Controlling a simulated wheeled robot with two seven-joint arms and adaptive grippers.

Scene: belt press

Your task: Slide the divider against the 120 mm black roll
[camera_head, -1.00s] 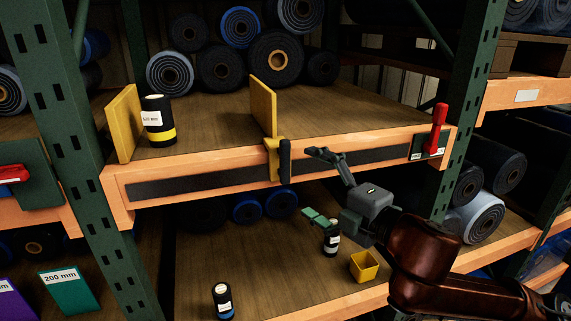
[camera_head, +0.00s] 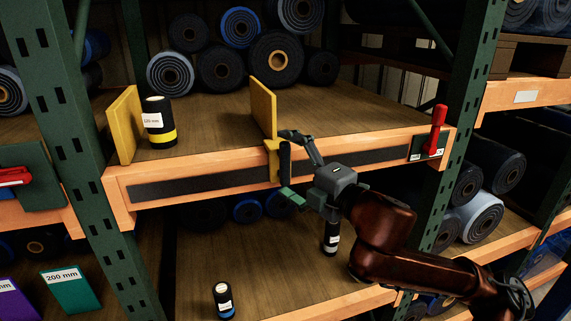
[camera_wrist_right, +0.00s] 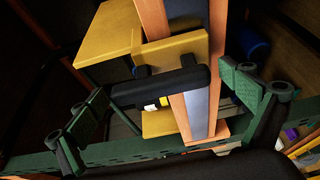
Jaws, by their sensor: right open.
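The yellow divider (camera_head: 263,108) stands upright on the middle shelf. Its yellow bracket (camera_head: 272,160) with a black handle (camera_head: 285,160) hangs over the front beam. The black roll (camera_head: 159,113), with a white label and yellow band, stands to the left, well apart from the divider. My right gripper (camera_head: 290,165) is open at the handle, one finger above and one below in the head view. In the right wrist view the black handle (camera_wrist_right: 160,86) lies between the spread fingers (camera_wrist_right: 170,100), with gaps on both sides. My left gripper is out of view.
A yellow end plate (camera_head: 124,124) stands just left of the roll. A red lever (camera_head: 438,130) sits at the beam's right end. A dark strip (camera_head: 205,183) runs along the beam. The shelf between roll and divider is clear. Large rolls (camera_head: 221,65) lie behind.

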